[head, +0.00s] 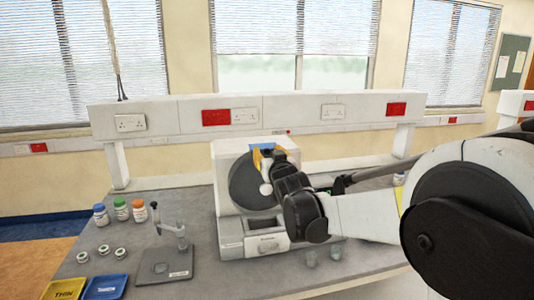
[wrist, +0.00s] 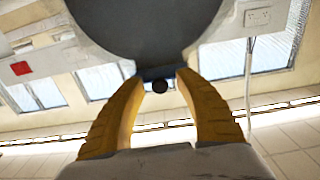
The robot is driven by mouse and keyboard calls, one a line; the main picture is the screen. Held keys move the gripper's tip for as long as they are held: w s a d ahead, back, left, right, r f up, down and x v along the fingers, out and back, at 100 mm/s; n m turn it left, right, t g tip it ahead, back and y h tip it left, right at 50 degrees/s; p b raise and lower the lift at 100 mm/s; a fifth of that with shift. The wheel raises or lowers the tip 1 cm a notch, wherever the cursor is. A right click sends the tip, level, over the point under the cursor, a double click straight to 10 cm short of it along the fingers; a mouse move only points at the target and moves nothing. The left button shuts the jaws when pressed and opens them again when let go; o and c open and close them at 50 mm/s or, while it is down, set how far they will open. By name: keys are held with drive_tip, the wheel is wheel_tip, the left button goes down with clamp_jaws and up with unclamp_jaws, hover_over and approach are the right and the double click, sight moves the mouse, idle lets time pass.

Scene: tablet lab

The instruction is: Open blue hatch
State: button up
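The tablet machine (head: 228,160) is a white unit with a dark round drum on its front, standing on the grey bench. A small blue part (head: 268,147), likely the hatch, shows at the top of the drum, mostly hidden by my gripper (head: 262,160). In the wrist view my gripper's yellow fingers (wrist: 161,78) stand apart. The blue part (wrist: 155,72) lies at their tips, below the drum's dark face (wrist: 145,25). A dark round knob (wrist: 159,87) shows in the gap, with space on both sides. Contact between fingertips and blue part cannot be told.
Left of the machine stand bottles with blue (head: 100,213), green (head: 121,208) and orange (head: 139,210) caps, several small vials and a small stand (head: 165,262). Yellow (head: 64,288) and blue (head: 105,287) trays lie at the front left. A socket rail (head: 285,108) runs behind.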

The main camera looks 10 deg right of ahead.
clamp_jaws()
drive_tip(key=s+p, duration=0.1)
drive_tip(key=s, duration=0.3)
drive_tip(key=shift+s+r, duration=0.1)
drive_tip(key=shift+s, duration=0.55)
unclamp_jaws()
drive_tip(key=s, duration=1.2)
